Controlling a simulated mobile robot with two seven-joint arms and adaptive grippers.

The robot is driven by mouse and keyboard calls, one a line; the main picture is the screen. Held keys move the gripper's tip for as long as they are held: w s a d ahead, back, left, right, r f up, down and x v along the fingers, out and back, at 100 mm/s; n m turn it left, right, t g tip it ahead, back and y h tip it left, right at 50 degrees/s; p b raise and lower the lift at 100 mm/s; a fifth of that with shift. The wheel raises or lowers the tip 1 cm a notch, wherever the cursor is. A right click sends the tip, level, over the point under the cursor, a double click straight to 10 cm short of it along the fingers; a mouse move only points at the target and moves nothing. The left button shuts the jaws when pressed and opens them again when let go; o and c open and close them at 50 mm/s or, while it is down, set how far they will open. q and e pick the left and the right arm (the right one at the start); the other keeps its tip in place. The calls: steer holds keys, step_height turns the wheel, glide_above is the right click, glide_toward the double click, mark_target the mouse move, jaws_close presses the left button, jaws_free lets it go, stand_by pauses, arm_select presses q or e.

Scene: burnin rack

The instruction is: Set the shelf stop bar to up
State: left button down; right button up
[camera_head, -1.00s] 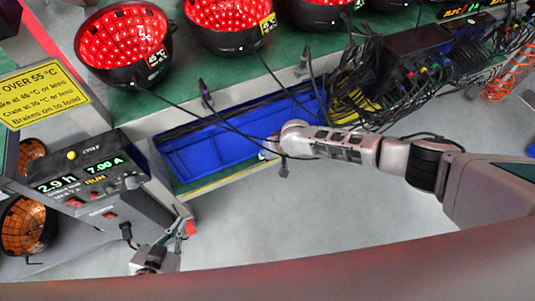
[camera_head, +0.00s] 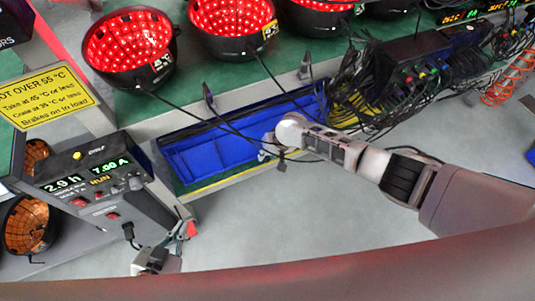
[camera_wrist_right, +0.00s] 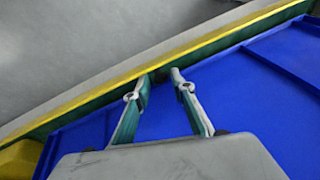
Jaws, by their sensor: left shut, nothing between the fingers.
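A yellow-edged strip (camera_head: 235,177) runs along the front of the blue tray (camera_head: 205,155). It also crosses the right wrist view as a yellow and green edge (camera_wrist_right: 105,90). I cannot tell for sure whether this strip is the stop bar, or its setting. My right gripper (camera_head: 268,150) is at the tray's front edge. In the right wrist view its two fingers (camera_wrist_right: 158,82) are apart with nothing between them, over the blue surface and just short of the green edge. My left gripper (camera_head: 157,260) is low beside the console, partly cut off by the red edge below; its fingers are shut and empty.
The console (camera_head: 98,185) with lit readouts stands at left under a yellow warning sign (camera_head: 45,95). Red lit lamps (camera_head: 130,48) line the green shelf. Dark cables (camera_head: 385,95) cross above the tray and bunch at right. Grey floor (camera_head: 310,215) is clear in front.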

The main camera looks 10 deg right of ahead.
steer(key=v, duration=1.2)
stand_by(0.3)
steer(key=shift+o, duration=1.3)
steer(key=shift+w+a, duration=0.1)
steer(key=shift+w, duration=0.1)
